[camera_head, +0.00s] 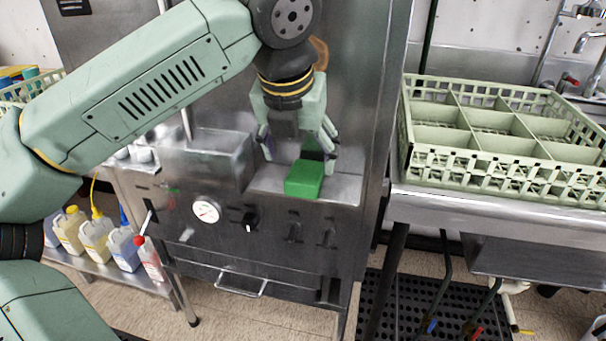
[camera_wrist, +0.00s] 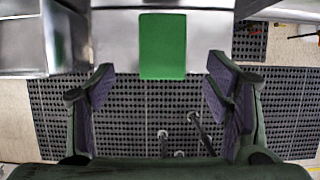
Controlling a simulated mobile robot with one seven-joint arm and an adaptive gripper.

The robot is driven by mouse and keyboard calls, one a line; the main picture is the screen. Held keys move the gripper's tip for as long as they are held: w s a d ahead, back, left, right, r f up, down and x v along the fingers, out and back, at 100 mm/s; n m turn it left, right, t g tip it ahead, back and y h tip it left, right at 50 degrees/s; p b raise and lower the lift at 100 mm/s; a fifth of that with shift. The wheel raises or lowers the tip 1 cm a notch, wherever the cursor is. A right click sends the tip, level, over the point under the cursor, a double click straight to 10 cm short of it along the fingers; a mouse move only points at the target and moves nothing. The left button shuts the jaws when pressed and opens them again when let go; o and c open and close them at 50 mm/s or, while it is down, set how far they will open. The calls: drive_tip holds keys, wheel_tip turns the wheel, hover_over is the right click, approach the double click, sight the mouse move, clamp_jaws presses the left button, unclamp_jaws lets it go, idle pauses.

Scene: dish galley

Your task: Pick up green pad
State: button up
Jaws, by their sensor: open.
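The green pad (camera_head: 304,180) is a bright green block lying on a small metal ledge (camera_head: 345,188) on the front of the steel dish machine. In the wrist view the green pad (camera_wrist: 162,46) is at the top centre, beyond the fingertips and between their lines. My gripper (camera_head: 298,150) is open and empty, just above and behind the pad in the head view. Its two fingers also show wide apart in the wrist view (camera_wrist: 162,80). I see no contact between the fingers and the pad.
A metal box (camera_head: 208,158) stands left of the ledge. A pale green dish rack (camera_head: 500,140) rests on the steel counter at the right. Below the ledge are a dial (camera_head: 206,211) and a drawer handle (camera_head: 240,288). Several bottles (camera_head: 95,238) stand on a low shelf at the left.

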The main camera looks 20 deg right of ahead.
sight(305, 174)
drive_tip(key=shift+d+p+x, duration=0.2)
drive_tip(key=shift+p+x, duration=0.65)
drive_tip(key=shift+x, duration=2)
drive_tip(key=shift+c, duration=0.2)
drive_tip(key=shift+r, duration=0.1)
drive_tip(key=c, duration=0.9)
drive_tip(key=shift+w+r, duration=0.1)
drive_tip(key=shift+r, duration=0.4)
drive_tip(key=shift+r+b, duration=0.6)
drive_tip(key=shift+r, duration=0.4)
drive_tip(key=s+b, duration=0.1)
drive_tip(key=s, duration=0.4)
drive_tip(key=s+r+b, duration=0.1)
drive_tip(key=s, duration=0.4)
drive_tip(key=s+r+b, duration=0.1)
drive_tip(key=s+b, duration=0.1)
drive_tip(key=s, duration=0.4)
drive_tip(key=shift+d, duration=0.15)
